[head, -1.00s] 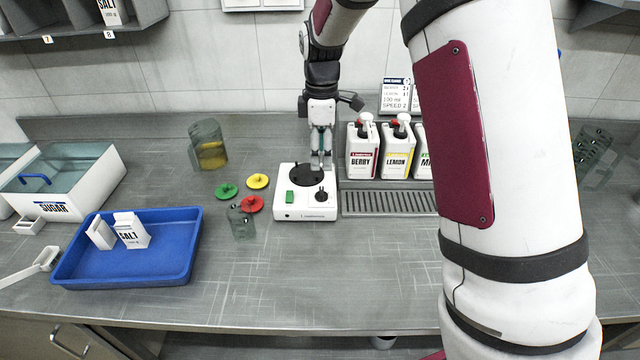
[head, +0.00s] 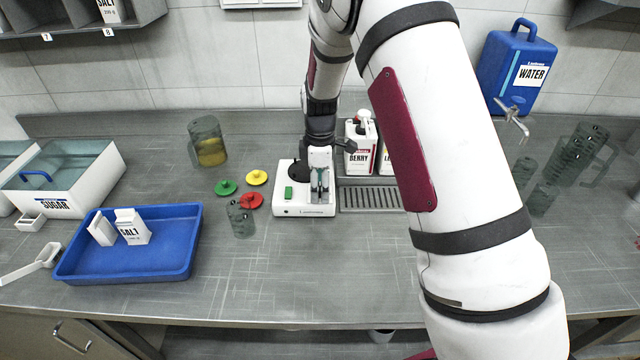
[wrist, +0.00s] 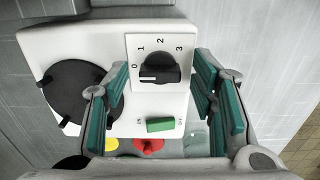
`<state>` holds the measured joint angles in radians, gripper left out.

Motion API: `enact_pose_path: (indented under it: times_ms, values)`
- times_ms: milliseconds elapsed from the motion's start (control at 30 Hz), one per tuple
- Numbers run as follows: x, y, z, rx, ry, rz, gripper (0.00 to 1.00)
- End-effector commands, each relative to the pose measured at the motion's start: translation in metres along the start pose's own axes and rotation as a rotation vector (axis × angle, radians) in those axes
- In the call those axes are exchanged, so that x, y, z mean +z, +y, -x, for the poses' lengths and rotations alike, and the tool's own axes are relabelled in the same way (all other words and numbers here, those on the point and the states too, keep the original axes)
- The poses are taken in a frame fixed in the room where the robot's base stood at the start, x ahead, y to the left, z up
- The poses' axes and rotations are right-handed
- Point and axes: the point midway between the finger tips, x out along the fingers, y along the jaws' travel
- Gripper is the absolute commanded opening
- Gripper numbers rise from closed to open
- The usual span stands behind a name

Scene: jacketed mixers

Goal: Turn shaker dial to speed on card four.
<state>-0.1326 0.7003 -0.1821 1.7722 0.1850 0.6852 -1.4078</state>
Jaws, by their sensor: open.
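The white shaker (head: 300,210) stands on the bench before the back wall. My arm hides the recipe cards.
A blue tray (head: 125,265) is at left. The front bench is clear.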

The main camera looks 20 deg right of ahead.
Motion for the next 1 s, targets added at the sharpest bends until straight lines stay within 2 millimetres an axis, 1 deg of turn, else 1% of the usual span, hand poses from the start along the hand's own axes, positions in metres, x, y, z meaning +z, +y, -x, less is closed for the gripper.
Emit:
enact_pose_path:
  times_ms: [33, 67, 100, 167, 200, 233, 267, 467, 667, 867, 1000]
  values:
    - [0.0, 0.0, 0.0001, 0.0, 0.0, 0.0, 0.52]
    - [0.0, 0.0, 0.0001, 0.0, 0.0, 0.0, 0.45]
    - [0.0, 0.0, 0.0001, 0.0, 0.0, 0.0, 0.36]
    - [0.0, 0.0, 0.0002, 0.0, 0.0, 0.0, 0.22]
    - [0.0, 0.0, 0.0002, 0.0, 0.0, 0.0, 0.13]
    - [0.0, 0.0, 0.0002, 0.0, 0.0, 0.0, 0.06]
    - [0.0, 0.0, 0.0002, 0.0, 0.0, 0.0, 0.04]
    - [0.0, 0.0, 0.0002, 0.0, 0.0, -0.006, 0.04]
    - [0.0, 0.0001, 0.0, -0.001, 0.0, -0.059, 0.04]
    - [0.0, 0.0002, -0.0002, -0.001, 0.001, -0.185, 0.04]
    - [-0.0001, 0.0003, -0.0001, 0.0, 0.0, -0.307, 0.04]
